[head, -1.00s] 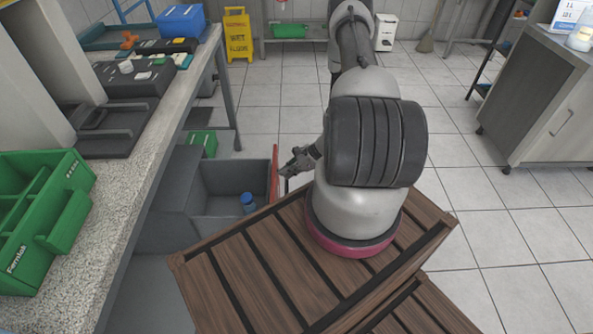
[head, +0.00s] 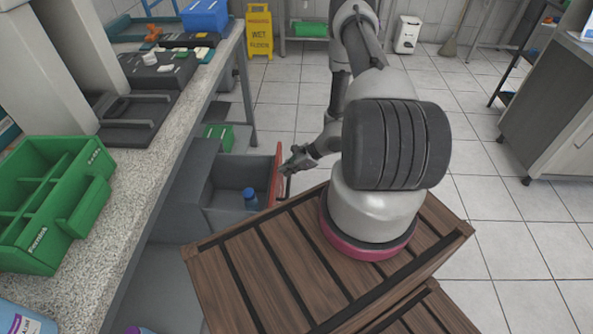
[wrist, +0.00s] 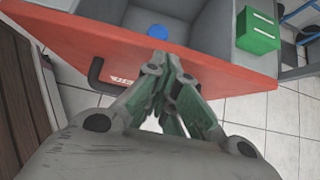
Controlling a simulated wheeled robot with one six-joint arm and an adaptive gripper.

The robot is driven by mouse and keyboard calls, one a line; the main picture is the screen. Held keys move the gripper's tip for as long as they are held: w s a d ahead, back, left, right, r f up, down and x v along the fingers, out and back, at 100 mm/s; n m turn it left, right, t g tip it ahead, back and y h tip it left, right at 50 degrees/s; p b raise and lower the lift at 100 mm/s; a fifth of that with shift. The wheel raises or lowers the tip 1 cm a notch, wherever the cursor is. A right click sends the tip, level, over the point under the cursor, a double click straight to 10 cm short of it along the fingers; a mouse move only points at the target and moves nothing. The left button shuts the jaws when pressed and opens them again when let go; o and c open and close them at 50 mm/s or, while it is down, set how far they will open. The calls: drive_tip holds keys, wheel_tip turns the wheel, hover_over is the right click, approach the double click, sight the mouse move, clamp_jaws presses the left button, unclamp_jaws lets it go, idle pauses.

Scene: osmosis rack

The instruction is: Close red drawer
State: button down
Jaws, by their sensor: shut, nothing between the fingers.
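The red drawer (head: 275,181) stands pulled out from a grey cabinet under the counter. In the wrist view its red front (wrist: 215,65) spans the picture, with a dark handle (wrist: 97,76) to the left of my fingers. A blue-capped bottle (head: 250,199) stands inside the drawer; its cap also shows in the wrist view (wrist: 157,31). My gripper (head: 287,172) is shut and empty at the outer face of the red front. It looks very close to that face, but I cannot tell if it touches.
The stone-topped counter (head: 150,185) runs along the left with a green caddy (head: 60,190) on it. A green box (head: 217,135) is behind the drawer. A yellow wet-floor sign (head: 259,32) stands farther back. Tiled floor is free to the right.

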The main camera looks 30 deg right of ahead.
drive_tip(key=w+a, duration=0.6)
drive_tip(key=a, duration=0.4)
drive_tip(key=w+a, duration=0.7)
drive_tip(key=a, duration=0.3)
drive_tip(key=shift+w, duration=0.3)
drive_tip(key=shift+a, duration=0.1)
drive_tip(key=shift+w, duration=0.1)
